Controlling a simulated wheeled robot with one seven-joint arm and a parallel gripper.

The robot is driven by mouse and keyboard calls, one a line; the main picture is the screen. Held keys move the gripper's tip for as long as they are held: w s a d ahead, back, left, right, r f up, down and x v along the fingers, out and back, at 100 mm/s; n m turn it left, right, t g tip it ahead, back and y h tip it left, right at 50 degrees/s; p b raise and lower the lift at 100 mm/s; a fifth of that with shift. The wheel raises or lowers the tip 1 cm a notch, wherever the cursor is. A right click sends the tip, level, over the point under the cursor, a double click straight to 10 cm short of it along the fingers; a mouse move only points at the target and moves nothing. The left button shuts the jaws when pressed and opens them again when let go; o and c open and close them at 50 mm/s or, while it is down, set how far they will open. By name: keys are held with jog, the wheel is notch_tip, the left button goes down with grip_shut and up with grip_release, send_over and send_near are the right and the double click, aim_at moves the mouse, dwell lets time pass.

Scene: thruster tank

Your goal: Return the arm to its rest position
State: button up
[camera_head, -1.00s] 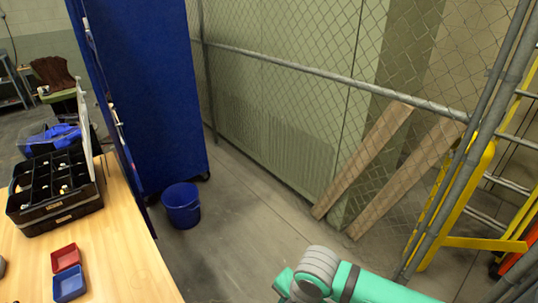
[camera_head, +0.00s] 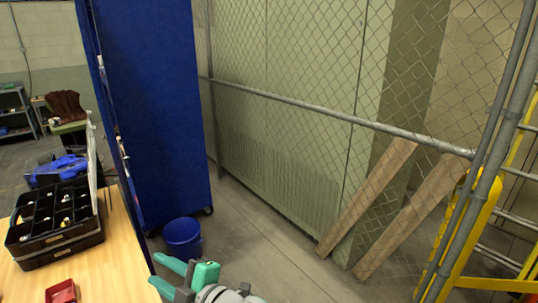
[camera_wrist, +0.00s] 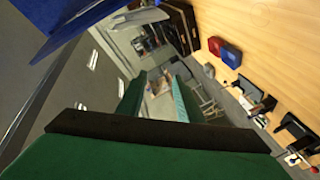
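My arm shows at the bottom of the head view, with green parts and grey joint rings. My gripper (camera_head: 155,269) points left there, its two green fingers spread apart, beside the table's right edge and below the blue bucket (camera_head: 183,238). In the wrist view my gripper (camera_wrist: 155,98) also shows its two fingers with a gap between them. Nothing is held in that gap. Most of the arm is outside the head view.
A wooden table (camera_head: 112,262) at left holds a black compartment box (camera_head: 55,222) and a red tray (camera_head: 62,292). A blue tray (camera_wrist: 232,53) shows in the wrist view. A blue partition (camera_head: 155,110), a chain-link fence (camera_head: 300,100) and a yellow ladder (camera_head: 470,225) bound the floor.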

notch_tip(320, 180, up, 5)
jog(key=m+t+y, duration=0.2)
jog(key=m+t, duration=0.2)
jog(key=m, duration=0.1)
jog(key=d+f+m+t+h, duration=0.2)
jog(key=d+m+t+h, duration=0.35)
jog(key=m, duration=0.35)
jog(key=s+d+f+m+t+h, duration=0.1)
jog(key=s+d+f+m+h, duration=0.35)
jog(key=f, duration=0.45)
jog(key=s+d+f+m+h, duration=0.4)
jog(key=f+m, duration=0.2)
jog(key=f, duration=0.2)
jog(key=s+d+f+g, duration=0.1)
jog(key=s+d+f, duration=0.2)
jog(key=s, duration=0.5)
jog(key=s+d+f+n+g+h, duration=0.1)
jog(key=s+d+f, duration=0.2)
jog(key=s, duration=0.5)
jog(key=s+d+f+n+g+h, duration=0.1)
jog(key=s+d+f, duration=0.3)
jog(key=s, duration=0.4)
jog(key=shift+s+f+g, duration=0.3)
jog(key=shift+f+g, duration=0.05)
jog(key=shift+f, duration=0.3)
